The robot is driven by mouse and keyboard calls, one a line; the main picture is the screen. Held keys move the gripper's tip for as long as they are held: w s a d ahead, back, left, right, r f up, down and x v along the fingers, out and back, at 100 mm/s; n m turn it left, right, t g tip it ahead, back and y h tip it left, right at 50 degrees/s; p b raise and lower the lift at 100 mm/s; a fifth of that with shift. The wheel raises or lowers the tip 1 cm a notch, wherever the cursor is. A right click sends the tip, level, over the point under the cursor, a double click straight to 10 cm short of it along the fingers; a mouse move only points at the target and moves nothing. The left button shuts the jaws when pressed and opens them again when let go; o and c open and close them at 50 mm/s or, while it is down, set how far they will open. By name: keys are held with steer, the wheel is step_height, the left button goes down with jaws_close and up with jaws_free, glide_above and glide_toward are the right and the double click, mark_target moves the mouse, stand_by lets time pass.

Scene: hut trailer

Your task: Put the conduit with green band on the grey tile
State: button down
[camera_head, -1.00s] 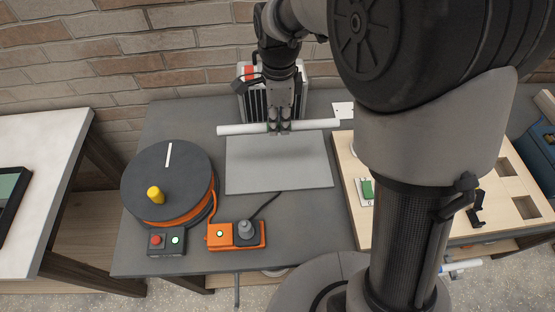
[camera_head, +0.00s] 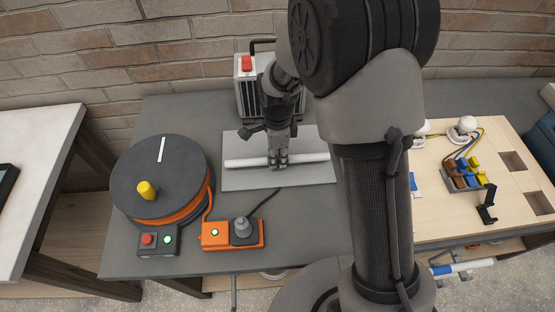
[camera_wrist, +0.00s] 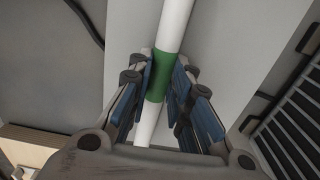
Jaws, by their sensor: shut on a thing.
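The conduit (camera_head: 243,163) is a long white tube. Its green band (camera_wrist: 160,77) shows in the wrist view, between my fingers. My gripper (camera_head: 278,163) is shut on the conduit at this band and points down. The grey tile (camera_head: 240,182) is a flat light-grey plate on the dark table, and it lies under the conduit in both views. The conduit runs left to right over the tile and sits within its edges in the head view. I cannot tell whether the conduit touches the tile. My fingers hide most of the band in the head view.
A dark turntable (camera_head: 150,205) with a yellow knob stands at the left. An orange box with a grey joystick (camera_head: 242,230) sits in front of the tile. A metal-finned box (camera_head: 247,95) stands behind. A wooden board (camera_head: 445,215) lies at the right. Another tube (camera_head: 462,267) shows below it.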

mark_target(278, 158)
steer(key=shift+f, duration=0.7)
steer(key=shift+f, duration=0.1)
steer(key=shift+f, duration=0.2)
steer(key=c, duration=1.5)
jaws_free()
steer(key=shift+r, duration=0.1)
steer(key=shift+o, duration=0.2)
step_height(278, 158, up, 13)
steer(key=p, duration=0.3)
steer(key=shift+f, duration=0.2)
